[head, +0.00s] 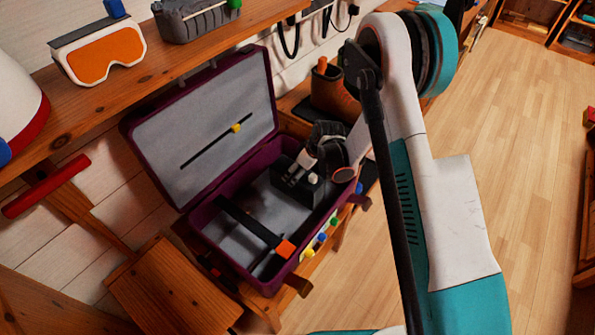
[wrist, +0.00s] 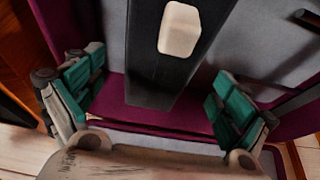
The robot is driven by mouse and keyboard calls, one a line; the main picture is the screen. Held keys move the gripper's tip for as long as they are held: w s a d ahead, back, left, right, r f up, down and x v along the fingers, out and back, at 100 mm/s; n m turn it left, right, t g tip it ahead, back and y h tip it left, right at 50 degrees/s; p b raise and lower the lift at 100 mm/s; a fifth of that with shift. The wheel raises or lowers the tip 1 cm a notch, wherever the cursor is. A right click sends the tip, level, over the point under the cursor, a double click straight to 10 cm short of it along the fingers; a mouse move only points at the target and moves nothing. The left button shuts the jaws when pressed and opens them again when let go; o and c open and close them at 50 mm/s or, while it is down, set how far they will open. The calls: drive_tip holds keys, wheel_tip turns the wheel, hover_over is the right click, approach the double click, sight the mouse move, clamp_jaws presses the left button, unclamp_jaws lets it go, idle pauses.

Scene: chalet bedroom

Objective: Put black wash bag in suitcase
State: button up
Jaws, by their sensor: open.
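The open purple suitcase (head: 215,262) with grey lining stands on a wooden bench, its lid tilted back. The black wash bag (head: 290,187), with a pale knob on it, is inside the suitcase at its far right end. My gripper (head: 322,158) is over that end, close to the bag and partly hidden by my arm. In the wrist view the bag (wrist: 155,75) shows between the spread teal-padded fingers of my gripper (wrist: 155,100), with gaps on both sides. The suitcase's purple wall (wrist: 115,115) is beyond it. The bag's underside is hidden.
A dark strap with an orange end (head: 285,248) lies across the suitcase's near part. A shelf above holds orange goggles (head: 92,60) and a grey case (head: 195,18). A brown boot (head: 332,92) stands behind the suitcase. The wooden floor (head: 530,130) at right is clear.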

drive_tip(key=s+d+r+m+t+h+p, duration=0.15)
drive_tip(key=s+d+r, duration=0.25)
drive_tip(key=r, duration=0.7)
drive_tip(key=s+d+r+m, duration=0.2)
drive_tip(key=s+d+r, duration=0.2)
drive_tip(key=r, duration=0.7)
drive_tip(key=s+d+r+m+t+p, duration=0.1)
drive_tip(key=s+d+r+m, duration=0.15)
drive_tip(key=r, duration=0.85)
drive_tip(key=s+d+r+m, duration=0.1)
drive_tip(key=s+d+r, duration=0.1)
drive_tip(key=s, duration=0.4)
drive_tip(key=s+d+r+m+t+h, duration=0.1)
drive_tip(key=s+d+r+m, duration=0.1)
drive_tip(key=s, duration=0.5)
drive_tip(key=s+d+r+m+t+h, duration=0.1)
drive_tip(key=s+d+r, duration=0.2)
drive_tip(key=s, duration=0.4)
drive_tip(key=shift+d+r, duration=0.3)
drive_tip(key=shift+d, duration=0.25)
